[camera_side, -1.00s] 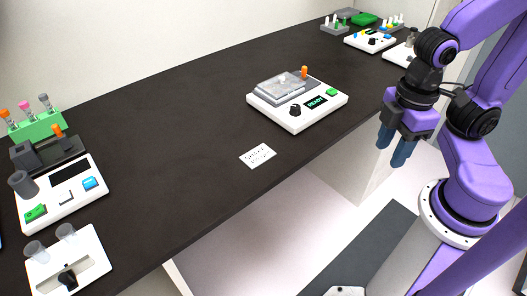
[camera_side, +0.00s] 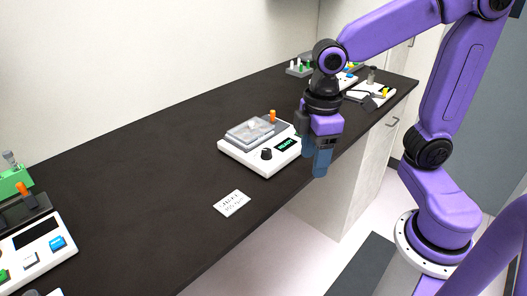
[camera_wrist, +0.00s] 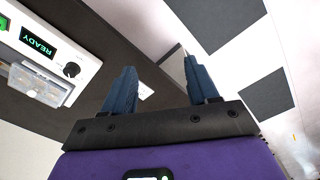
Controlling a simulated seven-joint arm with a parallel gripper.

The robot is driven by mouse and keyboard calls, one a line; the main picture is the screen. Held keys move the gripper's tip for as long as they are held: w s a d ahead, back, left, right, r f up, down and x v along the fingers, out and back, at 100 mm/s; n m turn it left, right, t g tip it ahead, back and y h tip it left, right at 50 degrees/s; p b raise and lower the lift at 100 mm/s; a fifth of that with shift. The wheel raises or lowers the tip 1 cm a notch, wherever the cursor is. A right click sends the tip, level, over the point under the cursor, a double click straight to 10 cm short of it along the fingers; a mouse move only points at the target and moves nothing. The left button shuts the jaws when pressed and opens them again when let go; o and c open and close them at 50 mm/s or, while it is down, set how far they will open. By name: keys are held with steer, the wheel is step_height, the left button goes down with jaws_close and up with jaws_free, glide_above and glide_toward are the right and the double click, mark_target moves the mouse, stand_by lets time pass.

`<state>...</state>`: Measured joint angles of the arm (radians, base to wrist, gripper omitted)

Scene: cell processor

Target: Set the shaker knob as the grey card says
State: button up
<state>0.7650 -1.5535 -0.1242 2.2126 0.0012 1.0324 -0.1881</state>
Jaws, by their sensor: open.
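The shaker (camera_side: 262,150) is a white box with a grey platform on top, an orange peg and a lit display reading READY. Its black knob (camera_side: 266,154) is on the front left of the top face, left of the display. The knob also shows in the wrist view (camera_wrist: 71,70). The grey card (camera_side: 231,203) lies flat on the bench in front of the shaker; its writing is too small to read. My gripper (camera_side: 311,160) is open and empty, fingers pointing down, at the right of the shaker near the bench's front edge. It also shows in the wrist view (camera_wrist: 160,88).
A white device with blue and white buttons (camera_side: 38,250) and a green rack (camera_side: 14,182) stand at the left. More white devices and racks (camera_side: 370,94) stand at the far right end. The dark bench (camera_side: 150,165) is clear between the left device and the shaker.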

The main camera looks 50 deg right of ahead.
steer(key=w+d+r+m, duration=0.2)
steer(key=w+r, duration=0.1)
steer(key=w, duration=0.9)
steer(key=m, duration=0.1)
glide_toward(266, 150)
step_height(266, 150, down, 9)
steer(key=shift+a+r, duration=0.1)
steer(key=shift+c, duration=0.2)
steer(key=c, duration=1)
